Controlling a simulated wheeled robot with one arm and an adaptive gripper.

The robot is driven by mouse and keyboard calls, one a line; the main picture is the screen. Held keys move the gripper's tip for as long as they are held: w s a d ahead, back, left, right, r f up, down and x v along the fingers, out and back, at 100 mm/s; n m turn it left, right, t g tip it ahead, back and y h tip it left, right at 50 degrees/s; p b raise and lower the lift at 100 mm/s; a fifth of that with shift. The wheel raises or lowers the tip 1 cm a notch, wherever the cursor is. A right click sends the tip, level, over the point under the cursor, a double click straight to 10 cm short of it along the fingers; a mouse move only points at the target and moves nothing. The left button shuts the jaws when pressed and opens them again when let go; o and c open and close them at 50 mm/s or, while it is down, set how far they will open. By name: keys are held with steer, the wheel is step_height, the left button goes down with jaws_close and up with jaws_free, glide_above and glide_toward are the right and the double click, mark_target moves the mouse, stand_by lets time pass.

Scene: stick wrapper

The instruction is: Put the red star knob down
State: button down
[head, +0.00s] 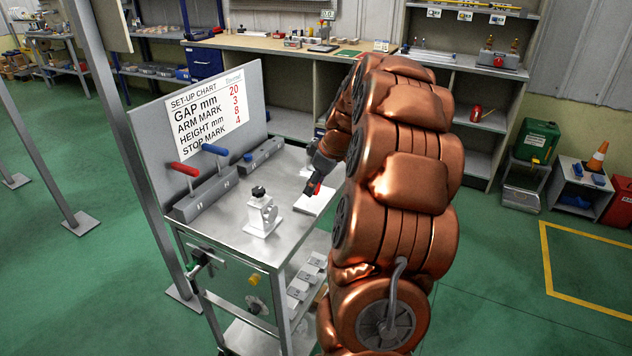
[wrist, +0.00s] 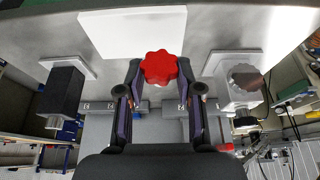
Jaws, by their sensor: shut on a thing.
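The red star knob (wrist: 158,66) sits between the fingertips of my gripper (wrist: 160,72) in the wrist view. The fingers are shut on its sides. In the head view my gripper (head: 314,184) is over the metal bench top, and a little red of the knob shows at its tip. A flat white pad (wrist: 133,30) lies on the bench beyond the knob in the wrist view; it also shows in the head view (head: 316,203) below the gripper. The height of the knob above the bench cannot be told exactly.
A pale fixture with a black knob (head: 262,218) stands on the bench, left of the pad. Lever units with a red handle (head: 184,169) and a blue handle (head: 215,150) stand further left. A set-up chart (head: 215,108) rises behind them. A dark block (wrist: 64,90) shows in the wrist view.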

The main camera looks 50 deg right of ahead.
steer(key=s+a+r+b, duration=0.1)
steer(key=s+a+b, duration=0.1)
steer(key=s+a, duration=0.5)
steer(key=a, duration=0.3)
steer(key=shift+s+a, duration=0.2)
steer(key=shift+s, duration=0.05)
